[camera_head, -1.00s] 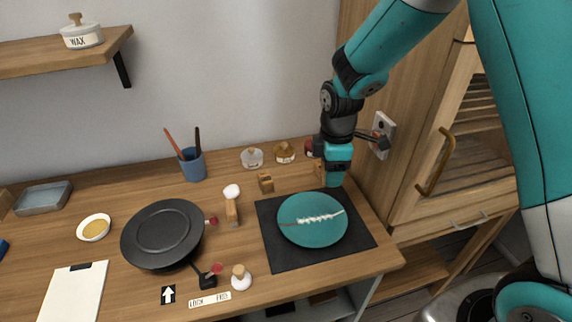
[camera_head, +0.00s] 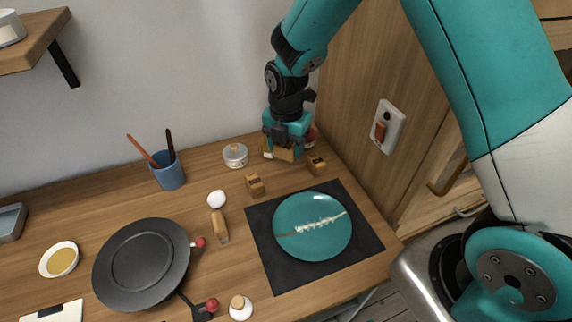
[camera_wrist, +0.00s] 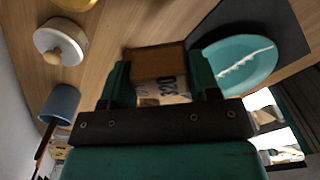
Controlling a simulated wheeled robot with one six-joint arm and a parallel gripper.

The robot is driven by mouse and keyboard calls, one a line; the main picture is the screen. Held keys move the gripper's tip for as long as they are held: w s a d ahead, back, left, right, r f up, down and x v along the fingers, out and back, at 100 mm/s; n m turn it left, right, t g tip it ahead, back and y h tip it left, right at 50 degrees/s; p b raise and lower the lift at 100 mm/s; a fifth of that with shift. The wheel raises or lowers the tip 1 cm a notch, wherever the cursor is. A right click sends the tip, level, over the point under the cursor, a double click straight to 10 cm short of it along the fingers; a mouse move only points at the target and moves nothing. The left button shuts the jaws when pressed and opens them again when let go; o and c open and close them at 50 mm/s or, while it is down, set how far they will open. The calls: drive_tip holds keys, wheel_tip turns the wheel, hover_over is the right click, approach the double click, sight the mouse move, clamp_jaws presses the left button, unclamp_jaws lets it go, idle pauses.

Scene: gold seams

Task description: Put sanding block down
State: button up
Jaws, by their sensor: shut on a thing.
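My gripper (camera_head: 284,153) is at the back right of the bench, pointing down, beside the jars. It is shut on a wooden sanding block (camera_wrist: 160,66) with a pale face marked "320", which sits between the two fingers in the wrist view. In the head view the held block (camera_head: 284,156) is partly hidden by the fingers and is low over the bench; I cannot tell whether it touches.
A glass jar (camera_head: 235,155) stands left of my gripper; a red jar is mostly hidden behind it. A teal plate (camera_head: 300,247) with a white seam lies on a black mat (camera_head: 274,272) in front.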

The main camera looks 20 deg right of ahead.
sight(287, 143)
wheel_tip(287, 143, down, 8)
drive_tip(key=shift+f+p, duration=0.1)
drive_tip(key=shift+p, duration=0.45)
drive_tip(key=o, duration=0.8)
wheel_tip(287, 143, up, 12)
drive_tip(key=b, duration=0.2)
drive_tip(key=shift+f+b, duration=0.2)
drive_tip(key=shift+b, duration=0.15)
drive_tip(key=s+a+r+m+y, duration=0.1)
drive_tip(key=s+r+m, duration=0.4)
drive_tip(key=s, duration=0.3)
drive_tip(key=s+a+r+m+y, duration=0.1)
drive_tip(key=s+a+r+m, duration=0.1)
drive_tip(key=s+r+m, duration=0.4)
drive_tip(key=s+a+r+m+y, duration=0.1)
drive_tip(key=s+r+m+y, duration=0.1)
drive_tip(key=s+r+m, duration=0.3)
drive_tip(key=shift+s+a+r+m, duration=0.15)
drive_tip(key=shift+s+m, duration=0.85)
drive_tip(key=shift+s, duration=0.5)
drive_tip(key=shift+s+a+r+m, duration=0.15)
drive_tip(key=shift+s+m, duration=0.85)
drive_tip(key=shift+s, duration=0.45)
